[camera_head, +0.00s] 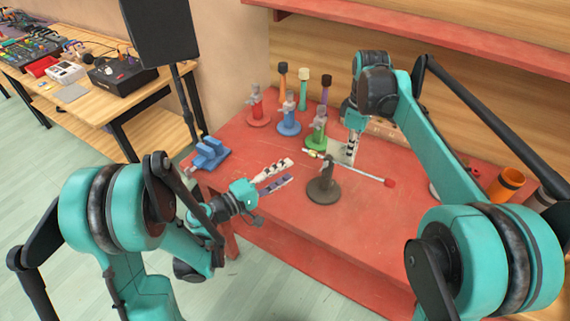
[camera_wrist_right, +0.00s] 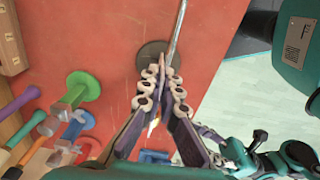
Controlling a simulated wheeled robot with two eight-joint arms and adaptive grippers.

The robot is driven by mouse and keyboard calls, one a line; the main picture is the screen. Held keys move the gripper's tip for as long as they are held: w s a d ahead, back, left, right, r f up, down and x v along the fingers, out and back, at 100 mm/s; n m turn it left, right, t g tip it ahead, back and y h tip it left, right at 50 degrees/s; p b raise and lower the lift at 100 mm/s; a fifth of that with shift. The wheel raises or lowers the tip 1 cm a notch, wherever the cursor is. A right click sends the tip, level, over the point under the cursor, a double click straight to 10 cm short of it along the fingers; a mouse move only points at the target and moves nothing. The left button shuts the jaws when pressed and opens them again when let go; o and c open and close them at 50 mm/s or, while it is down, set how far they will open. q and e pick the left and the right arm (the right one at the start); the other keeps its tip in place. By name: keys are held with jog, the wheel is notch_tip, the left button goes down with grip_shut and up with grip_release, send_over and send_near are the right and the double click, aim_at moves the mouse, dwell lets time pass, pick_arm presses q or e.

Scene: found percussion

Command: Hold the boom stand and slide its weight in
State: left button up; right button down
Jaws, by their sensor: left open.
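The boom stand (camera_head: 322,190) stands on the red table with a dark round base and a short upright. Its thin, pale boom (camera_head: 365,175) slants across the top, with a red end (camera_head: 389,183) at right and a yellow-green piece (camera_head: 312,154) at left. I cannot tell which piece is the weight. My left gripper (camera_head: 279,173) is open and empty, left of the stand and apart from it. My right gripper (camera_head: 348,158) points down close to the boom. In the right wrist view its fingertips (camera_wrist_right: 164,75) lie close together over the boom (camera_wrist_right: 178,28); whether they grip is unclear.
Red (camera_head: 257,108), blue (camera_head: 289,121) and green (camera_head: 318,131) stands are behind the boom stand. A blue vise-like object (camera_head: 208,155) sits at the table's left corner. An orange cylinder (camera_head: 507,184) stands at right. The table front is clear.

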jog(key=c, duration=1.6)
grip_release()
jog(key=shift+c, duration=0.2)
notch_tip(320, 180, up, 11)
jog(key=shift+f, duration=0.1)
pick_arm(q)
jog(key=s+a+m+g+y, duration=0.2)
jog(key=s+a+m+y, duration=0.2)
jog(key=s, duration=0.5)
jog(key=s+a+f+m+g+y, duration=0.1)
jog(key=s+a+m+y, duration=0.3)
jog(key=s+a+y, duration=0.5)
jog(key=shift+f+g, duration=0.3)
jog(key=shift+g, duration=0.6)
pick_arm(e)
jog(key=s+d+f+m+t, duration=0.2)
jog(key=s+f+m, duration=0.4)
jog(key=s+f, duration=0.3)
jog(key=s+d+f+m+t, duration=0.2)
jog(key=s+f+m+t, duration=0.3)
jog(key=s+f, duration=0.4)
jog(key=s+m, duration=0.1)
jog(key=s, duration=0.3)
jog(key=shift+s+d+m, duration=0.25)
jog(key=shift+s+m, duration=0.15)
